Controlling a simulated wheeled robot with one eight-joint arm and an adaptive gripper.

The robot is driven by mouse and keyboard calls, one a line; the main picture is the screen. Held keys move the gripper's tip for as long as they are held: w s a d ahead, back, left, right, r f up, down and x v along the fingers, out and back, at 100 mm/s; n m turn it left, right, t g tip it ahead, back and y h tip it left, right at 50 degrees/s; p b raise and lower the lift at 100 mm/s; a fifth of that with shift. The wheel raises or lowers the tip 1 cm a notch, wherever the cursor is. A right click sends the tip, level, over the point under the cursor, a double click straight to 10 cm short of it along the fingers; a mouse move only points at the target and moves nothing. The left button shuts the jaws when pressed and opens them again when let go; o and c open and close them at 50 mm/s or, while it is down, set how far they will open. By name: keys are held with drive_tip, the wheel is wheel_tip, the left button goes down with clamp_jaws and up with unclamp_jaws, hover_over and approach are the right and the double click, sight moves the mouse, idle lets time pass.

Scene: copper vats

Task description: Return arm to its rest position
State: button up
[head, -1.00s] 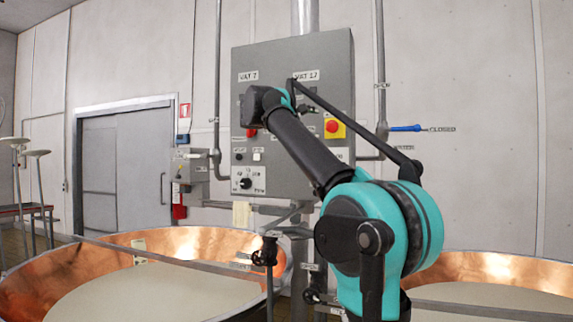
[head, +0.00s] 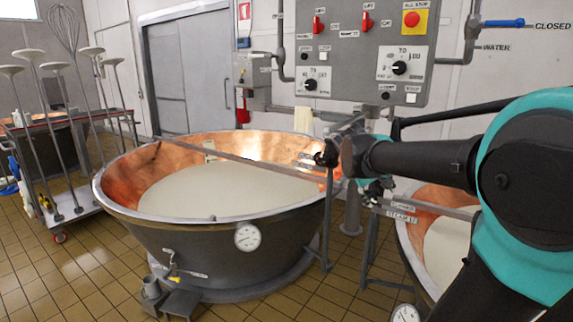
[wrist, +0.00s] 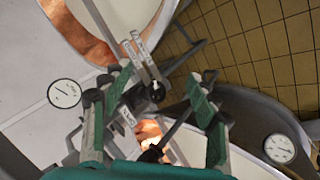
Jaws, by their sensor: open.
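My arm comes in from the right of the head view, its dark forearm running left, roughly level, in front of the right vat. My gripper (wrist: 158,84) shows in the wrist view with its two green-padded fingers spread wide and nothing held between them. In the head view only a small teal part of it shows below the forearm's end, near the pipes between the vats; its fingers are not clear there. A labelled valve handle (wrist: 155,91) appears between the fingers in the wrist view. I cannot tell how far beyond them it lies.
A large copper vat (head: 213,220) of pale liquid stands left of the arm; a second vat (head: 418,250) is partly hidden behind it. The control panel (head: 352,78) is on the wall behind. A tool trolley (head: 85,207) stands far left. Tiled floor is open at front left.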

drive_tip(key=s+a+f+m+y, duration=0.1)
drive_tip(key=s+a+f+y, duration=0.2)
drive_tip(key=s+f, duration=0.6)
drive_tip(key=s+a+f+m+y, duration=0.1)
drive_tip(key=s+a+f+y, duration=0.2)
drive_tip(key=s+a+f, duration=0.3)
drive_tip(key=s+f, duration=0.4)
drive_tip(key=f, duration=0.5)
drive_tip(key=shift+s+a+g, duration=0.15)
drive_tip(key=shift+g, duration=0.25)
drive_tip(key=shift+c, duration=0.3)
